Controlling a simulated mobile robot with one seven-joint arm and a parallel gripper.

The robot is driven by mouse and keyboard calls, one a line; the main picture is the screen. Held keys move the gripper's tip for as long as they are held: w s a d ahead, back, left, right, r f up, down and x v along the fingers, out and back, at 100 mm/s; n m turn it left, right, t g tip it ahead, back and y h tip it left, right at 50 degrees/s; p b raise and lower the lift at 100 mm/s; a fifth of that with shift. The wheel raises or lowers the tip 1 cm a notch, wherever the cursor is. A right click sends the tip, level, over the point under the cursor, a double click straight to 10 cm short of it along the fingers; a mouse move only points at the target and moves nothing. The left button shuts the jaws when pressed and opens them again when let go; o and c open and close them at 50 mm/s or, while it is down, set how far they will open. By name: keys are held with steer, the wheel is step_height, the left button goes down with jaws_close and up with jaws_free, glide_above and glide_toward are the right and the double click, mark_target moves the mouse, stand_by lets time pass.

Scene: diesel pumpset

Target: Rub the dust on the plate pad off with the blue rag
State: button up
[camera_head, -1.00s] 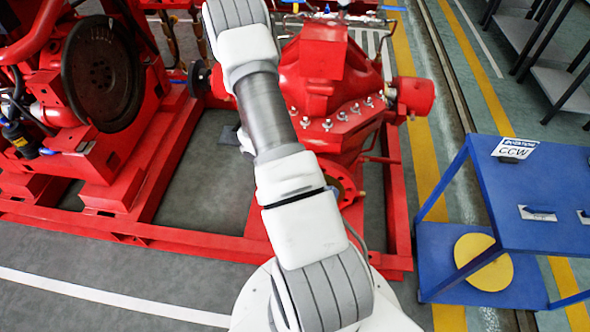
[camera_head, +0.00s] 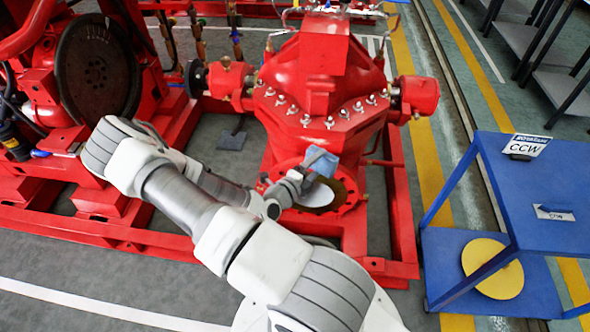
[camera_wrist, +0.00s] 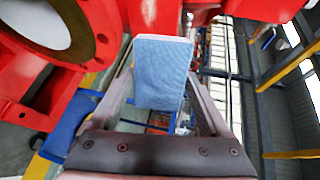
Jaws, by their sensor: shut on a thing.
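My gripper (camera_head: 304,176) is in front of the red pump, shut on the blue rag (camera_head: 322,160). In the wrist view the rag (camera_wrist: 162,70) stands out from between the two fingers of my gripper (camera_wrist: 160,95). A pale, smooth round plate (camera_head: 315,194) sits inside the red ring flange low on the pump, just below the rag in the head view. In the wrist view this plate (camera_wrist: 38,20) is at the upper left, apart from the rag. I cannot make out dust on it, and part of it is cut off there.
The red pump (camera_head: 318,85) with its row of bolts rises behind my gripper. A blue table (camera_head: 535,185) with a CCW sign stands at right, with a yellow disc (camera_head: 492,268) on its lower shelf. A dark flywheel (camera_head: 97,68) is at left.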

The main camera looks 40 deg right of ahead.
steer(key=shift+w+d+f+n+t+y+b, duration=0.25)
steer(key=shift+w+d+f+n+t+b, duration=0.45)
steer(key=shift+w+t, duration=0.95)
steer(key=shift+w+d+f+n+t+y+b, duration=0.25)
steer(key=shift+w+f+n+t+b, duration=0.9)
steer(key=shift+w, duration=0.75)
steer(key=shift+w+d+f+n+t+y+b, duration=0.2)
steer(key=shift+w+d+f+n+t+b, duration=0.55)
steer(key=shift+w+t, duration=1)
steer(key=shift+a+r+n, duration=0.2)
steer(key=shift+r+n, duration=0.05)
steer(key=shift+n, duration=0.05)
steer(key=shift+p+x, duration=0.35)
steer(key=shift+x, duration=0.6)
steer(key=shift+s, duration=0.1)
steer(key=shift+s+d+g+p, duration=0.25)
steer(key=shift+s+d+p, duration=0.35)
steer(key=shift+s+d, duration=0.3)
steer(key=shift+s, duration=0.1)
